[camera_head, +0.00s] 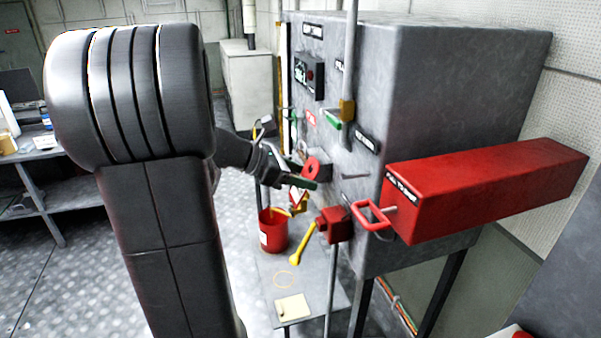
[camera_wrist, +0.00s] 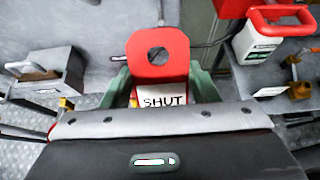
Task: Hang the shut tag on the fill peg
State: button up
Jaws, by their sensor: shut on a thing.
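My gripper (camera_head: 300,174) is shut on the shut tag, in front of the grey cabinet's face. The tag (camera_wrist: 157,50) is a red plate with a round hole and a white area marked SHUT. In the wrist view it stands up between the two green-grey fingers of my gripper (camera_wrist: 163,92). It also shows in the head view (camera_head: 312,166), close to the cabinet face. A short grey peg (camera_head: 355,177) sticks out of that face, right of the tag. I cannot read its label well enough to tell if it is the fill peg.
The grey cabinet (camera_head: 460,90) carries a long red box (camera_head: 490,185) with a red handle (camera_head: 371,214). A red bucket (camera_head: 273,232) stands on a low shelf (camera_head: 265,275).

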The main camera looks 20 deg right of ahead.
jog(key=shift+s+a, duration=0.1)
jog(key=shift+s, duration=0.25)
jog(key=shift+w, duration=0.15)
jog(key=shift+p, duration=0.3)
jog(key=b+x, duration=0.3)
jog(key=x, duration=0.6)
jog(key=shift+r, duration=0.35)
dwell(1.2)
jog(key=shift+d+f+h+b, duration=0.15)
jog(key=shift+d+h+b, duration=0.4)
jog(key=shift+b, duration=0.9)
jog(key=shift+d+f+h+b, duration=0.2)
jog(key=shift+d+h+b, duration=0.35)
jog(key=shift+b, duration=0.85)
jog(key=shift+s+d+f+g+h+b, duration=0.25)
jog(key=shift+h+b, duration=0.35)
jog(key=shift+b, duration=0.75)
jog(key=shift+w+d+t+h+b, duration=0.1)
jog(key=shift+d+h+b, duration=0.4)
jog(key=shift+b, duration=0.85)
jog(key=shift+s+d+f+g+h+b, duration=0.15)
jog(key=shift+h+b, duration=0.55)
jog(key=shift+b, duration=0.65)
